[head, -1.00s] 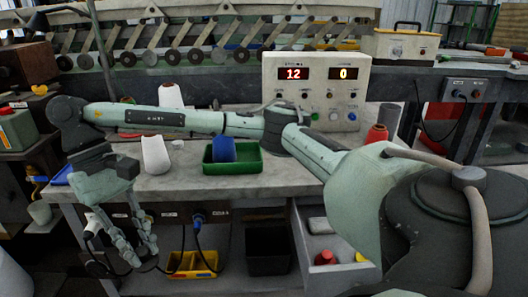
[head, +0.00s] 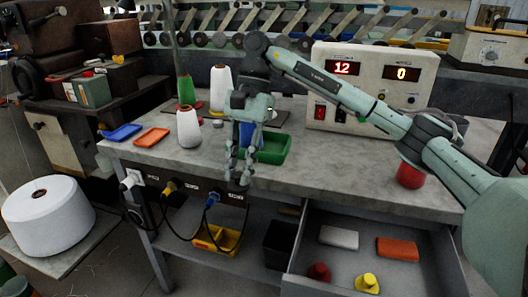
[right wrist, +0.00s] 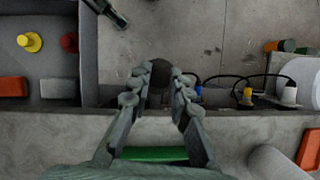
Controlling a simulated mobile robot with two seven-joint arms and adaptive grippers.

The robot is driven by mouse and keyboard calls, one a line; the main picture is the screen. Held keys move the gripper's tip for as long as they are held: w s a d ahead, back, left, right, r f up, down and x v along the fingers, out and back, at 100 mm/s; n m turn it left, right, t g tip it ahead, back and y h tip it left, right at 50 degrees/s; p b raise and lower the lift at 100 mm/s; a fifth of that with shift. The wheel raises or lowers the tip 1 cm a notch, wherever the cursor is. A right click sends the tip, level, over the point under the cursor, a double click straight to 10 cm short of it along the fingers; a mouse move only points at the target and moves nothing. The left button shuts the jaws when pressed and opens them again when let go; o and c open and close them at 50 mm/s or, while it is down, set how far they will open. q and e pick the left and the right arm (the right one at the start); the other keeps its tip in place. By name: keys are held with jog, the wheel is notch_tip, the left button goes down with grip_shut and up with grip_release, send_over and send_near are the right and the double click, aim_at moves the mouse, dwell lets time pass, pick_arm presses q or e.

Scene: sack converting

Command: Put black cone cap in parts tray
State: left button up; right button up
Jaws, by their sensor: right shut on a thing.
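My right gripper (head: 238,176) points down at the front edge of the counter, just before the green tray (head: 272,151). In the right wrist view its fingers (right wrist: 160,82) are closed on a dark round thing, which looks like the black cone cap (right wrist: 160,73). The cap cannot be made out clearly in the head view. The tray also shows in the right wrist view (right wrist: 155,154), partly covered by my gripper. My left gripper is not in view.
An open drawer (head: 350,278) at the lower right holds red and yellow caps.

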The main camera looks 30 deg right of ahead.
jog(key=w+d+r+m+t, duration=0.45)
jog(key=d+m, duration=0.25)
jog(key=m, duration=0.4)
notch_tip(320, 180, up, 4)
jog(key=m+t+h, duration=0.2)
jog(key=m+h, duration=0.1)
jog(key=m, duration=0.6)
send_over(273, 151)
jog(key=s, duration=0.2)
jog(key=shift+m, duration=0.4)
jog(key=f, duration=0.2)
jog(key=f+b, duration=0.1)
jog(key=f, duration=0.2)
jog(key=shift+w+d+f, duration=0.15)
jog(key=shift+d+f, duration=0.05)
jog(key=shift+f, duration=0.05)
notch_tip(273, 151, down, 3)
jog(key=shift+f, duration=0.5)
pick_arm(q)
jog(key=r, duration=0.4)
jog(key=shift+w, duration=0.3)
pick_arm(e)
jog(key=shift+f, duration=0.1)
